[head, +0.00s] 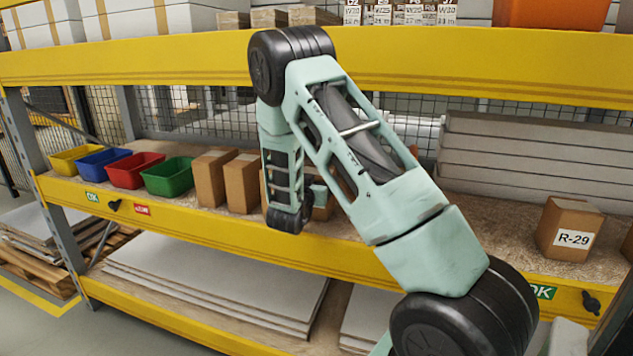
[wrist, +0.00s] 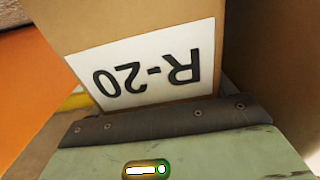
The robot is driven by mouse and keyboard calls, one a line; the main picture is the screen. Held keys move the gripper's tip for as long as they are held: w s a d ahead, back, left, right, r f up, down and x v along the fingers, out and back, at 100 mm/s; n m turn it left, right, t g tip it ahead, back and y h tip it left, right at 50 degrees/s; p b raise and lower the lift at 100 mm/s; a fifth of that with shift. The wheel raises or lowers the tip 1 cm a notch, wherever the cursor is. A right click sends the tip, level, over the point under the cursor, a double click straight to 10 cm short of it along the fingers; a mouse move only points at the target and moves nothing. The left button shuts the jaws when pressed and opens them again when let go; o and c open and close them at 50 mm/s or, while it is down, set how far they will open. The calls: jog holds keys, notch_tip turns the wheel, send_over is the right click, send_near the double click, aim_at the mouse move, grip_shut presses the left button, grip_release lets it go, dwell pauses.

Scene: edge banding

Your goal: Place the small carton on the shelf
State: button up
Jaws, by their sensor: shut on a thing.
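A brown carton (wrist: 130,22) with a white label reading R-20 fills the top of the wrist view, its label upside down there. My gripper (wrist: 165,122) is shut on it; a dark pad and pale green finger lie against the carton just below the label. In the head view my arm reaches over to the middle shelf (head: 480,240), and its forearm hides most of the gripper and the held carton. I cannot tell from these views whether the carton touches the shelf board.
Yellow, blue, red and green bins (head: 168,177) stand at the left of the middle shelf, beside brown cartons (head: 242,184). A carton labelled R-29 (head: 571,228) stands at the right. White boards (head: 540,150) are stacked behind. A yellow beam (head: 450,66) crosses above.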

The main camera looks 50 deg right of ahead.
jog(key=shift+f, duration=0.15)
jog(key=o, duration=0.9)
jog(key=shift+o, duration=0.2)
jog(key=v, duration=1.2)
jog(key=shift+b, duration=0.45)
